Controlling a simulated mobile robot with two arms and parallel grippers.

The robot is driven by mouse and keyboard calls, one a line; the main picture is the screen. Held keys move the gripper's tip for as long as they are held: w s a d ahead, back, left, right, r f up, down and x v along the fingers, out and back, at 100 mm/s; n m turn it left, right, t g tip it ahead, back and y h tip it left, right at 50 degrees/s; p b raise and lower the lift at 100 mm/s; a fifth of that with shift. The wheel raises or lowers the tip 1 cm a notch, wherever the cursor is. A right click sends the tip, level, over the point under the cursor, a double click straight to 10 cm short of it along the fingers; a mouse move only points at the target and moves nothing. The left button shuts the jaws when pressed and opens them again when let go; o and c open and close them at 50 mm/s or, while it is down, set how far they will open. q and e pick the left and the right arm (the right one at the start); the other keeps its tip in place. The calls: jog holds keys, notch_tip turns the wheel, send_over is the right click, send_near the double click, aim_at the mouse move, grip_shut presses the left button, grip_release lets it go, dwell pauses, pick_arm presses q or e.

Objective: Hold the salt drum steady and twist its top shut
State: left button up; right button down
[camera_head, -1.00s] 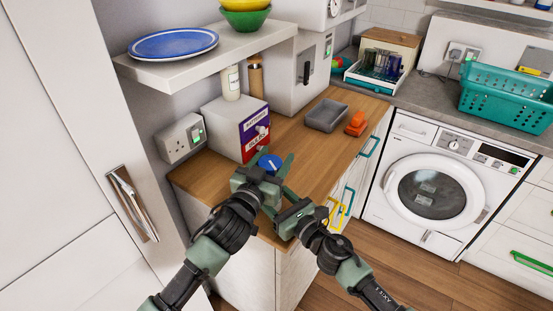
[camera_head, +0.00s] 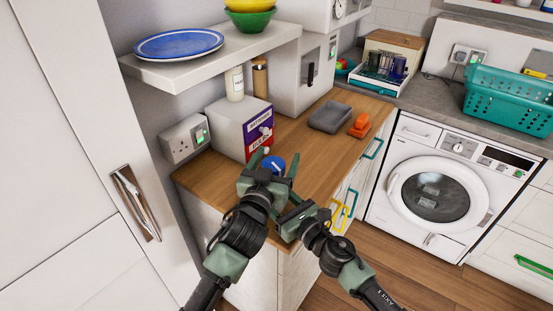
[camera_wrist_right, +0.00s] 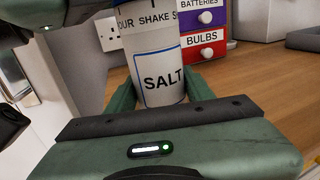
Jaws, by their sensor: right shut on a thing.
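The salt drum (camera_wrist_right: 163,80) stands upright in the right wrist view, white with a blue-framed SALT label and a lettered upper band. My right gripper (camera_wrist_right: 160,93) is shut on the drum's body, one finger at each side. My left gripper (camera_head: 275,160) is above the drum in the head view. Its fingers are spread, one on each side of the blue top; I cannot tell whether they touch it.
A batteries-and-bulbs drawer box (camera_head: 242,128) stands behind the drum on the wooden counter (camera_head: 312,150). A grey tray (camera_head: 329,117) and an orange object (camera_head: 360,125) lie farther right. A shelf (camera_head: 215,58) overhangs the back left. Counter to the drum's right is clear.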

pick_arm(q)
jog(key=v, duration=1.2)
jog(key=shift+d, duration=0.15)
dwell(0.3)
jog(key=x, duration=1.1)
jog(key=shift+w, duration=0.45)
